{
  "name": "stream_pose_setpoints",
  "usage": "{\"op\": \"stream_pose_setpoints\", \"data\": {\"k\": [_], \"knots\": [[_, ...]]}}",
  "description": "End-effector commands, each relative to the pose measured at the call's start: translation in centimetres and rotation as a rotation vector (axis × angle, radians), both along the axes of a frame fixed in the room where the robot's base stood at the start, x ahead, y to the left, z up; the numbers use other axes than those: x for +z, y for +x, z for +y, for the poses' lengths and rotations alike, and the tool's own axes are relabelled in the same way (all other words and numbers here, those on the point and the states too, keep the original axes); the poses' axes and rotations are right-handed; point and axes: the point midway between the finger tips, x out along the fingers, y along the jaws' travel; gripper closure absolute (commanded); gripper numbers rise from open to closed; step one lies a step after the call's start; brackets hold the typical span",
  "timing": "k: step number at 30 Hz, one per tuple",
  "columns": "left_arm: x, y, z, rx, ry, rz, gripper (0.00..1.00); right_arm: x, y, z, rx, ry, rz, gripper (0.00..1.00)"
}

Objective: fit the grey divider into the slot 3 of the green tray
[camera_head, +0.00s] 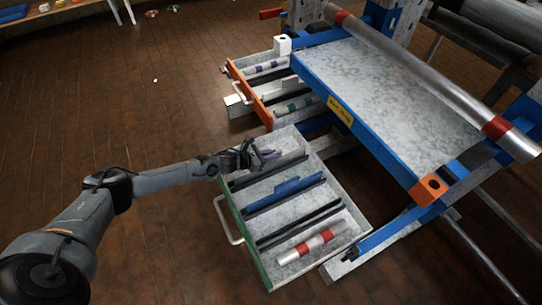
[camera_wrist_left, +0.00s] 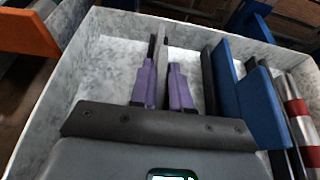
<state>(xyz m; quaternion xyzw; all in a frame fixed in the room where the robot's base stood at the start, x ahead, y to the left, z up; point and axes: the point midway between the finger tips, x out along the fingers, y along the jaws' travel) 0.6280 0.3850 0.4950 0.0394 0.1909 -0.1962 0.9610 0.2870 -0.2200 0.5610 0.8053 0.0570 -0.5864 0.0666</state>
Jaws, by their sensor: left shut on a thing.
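The green tray (camera_head: 241,236) is a pale, speckled drawer with a green front edge, pulled out from the blue frame; its inside also shows in the left wrist view (camera_wrist_left: 95,58). Dark slot rails (camera_head: 301,226) run across its floor. No slot number is readable. My left gripper (camera_head: 266,157) is over the tray's far end in the head view. Its purple fingers are shut on a thin grey divider (camera_wrist_left: 160,75), which stands on edge between them. Its lower edge is hidden, so I cannot tell whether it sits in a slot. My right gripper is not in view.
A blue divider (camera_head: 287,192) stands in the tray's middle. A red-and-white cylinder (camera_head: 311,243) lies near the tray's near end. An orange-fronted drawer (camera_head: 248,93) is open beyond the tray. The blue-edged machine table (camera_head: 385,95) stands to the right.

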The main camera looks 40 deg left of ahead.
Motion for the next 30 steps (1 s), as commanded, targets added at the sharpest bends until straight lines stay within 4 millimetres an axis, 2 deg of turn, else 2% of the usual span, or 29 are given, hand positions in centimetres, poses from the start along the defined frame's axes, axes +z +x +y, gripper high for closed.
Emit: {"op": "stream_pose_setpoints", "data": {"k": [1, 6, 18, 23, 30], "knots": [[-0.1, 0.0, 0.0, 0.000, 0.000, 0.000, 0.80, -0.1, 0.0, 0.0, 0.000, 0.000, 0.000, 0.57], [-0.1, 0.0, 0.0, 0.000, 0.000, 0.000, 0.58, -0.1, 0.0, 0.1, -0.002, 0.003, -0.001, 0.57], [0.5, -0.2, 0.1, 0.000, 0.001, 0.002, 0.58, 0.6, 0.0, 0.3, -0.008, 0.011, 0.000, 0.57], [1.4, -2.1, 0.9, 0.000, 0.003, 0.004, 0.58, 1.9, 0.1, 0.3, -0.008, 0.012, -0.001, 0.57], [3.1, -5.9, 2.5, 0.000, 0.002, 0.006, 0.58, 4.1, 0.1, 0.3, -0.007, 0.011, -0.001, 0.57]]}}
